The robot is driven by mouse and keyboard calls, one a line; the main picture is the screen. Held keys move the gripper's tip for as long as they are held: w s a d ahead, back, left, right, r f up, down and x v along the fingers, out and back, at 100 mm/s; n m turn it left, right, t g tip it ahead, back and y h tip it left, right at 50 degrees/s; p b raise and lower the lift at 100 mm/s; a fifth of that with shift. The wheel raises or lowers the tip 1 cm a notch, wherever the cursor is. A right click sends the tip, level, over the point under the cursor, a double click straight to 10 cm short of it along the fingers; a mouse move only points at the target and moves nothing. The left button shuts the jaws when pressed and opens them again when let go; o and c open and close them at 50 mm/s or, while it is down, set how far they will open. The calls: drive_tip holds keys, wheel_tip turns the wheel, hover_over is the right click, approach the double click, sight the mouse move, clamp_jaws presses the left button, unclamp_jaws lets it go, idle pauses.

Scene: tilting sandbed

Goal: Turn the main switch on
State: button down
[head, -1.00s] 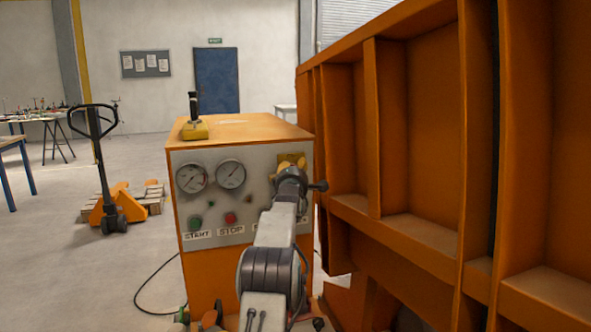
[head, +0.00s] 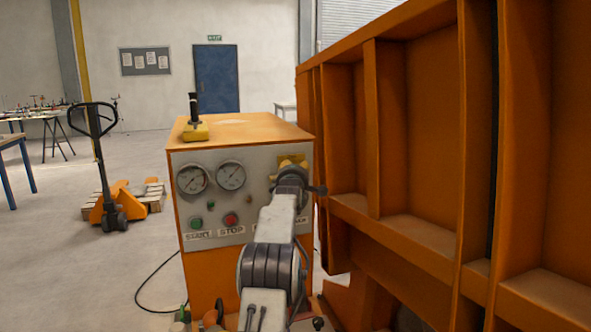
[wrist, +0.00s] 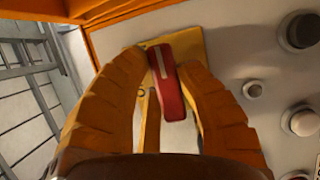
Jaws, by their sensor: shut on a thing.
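The main switch has a red handle (wrist: 167,85) with a pale stripe, mounted on a yellow plate (wrist: 190,42) on the grey control panel. In the wrist view my gripper (wrist: 163,66) has its orange, ribbed fingers on both sides of the red handle and is shut on it. The handle appears slightly tilted in this view. In the head view the yellow plate (head: 293,160) shows at the panel's upper right, while my wrist hides the red handle and most of my gripper.
The orange control cabinet (head: 215,277) carries two gauges (head: 231,176), a green START button (head: 197,223) and a red STOP button (head: 231,220). A yellow joystick box (head: 195,132) sits on top. The large orange sandbed frame (head: 384,130) stands close on the right.

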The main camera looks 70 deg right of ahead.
drive_tip(key=c, duration=0.8)
unclamp_jaws()
drive_tip(key=shift+c, duration=0.2)
drive_tip(key=shift+s+a, duration=0.1)
drive_tip(key=v, duration=1.1)
drive_tip(key=shift+a, duration=0.3)
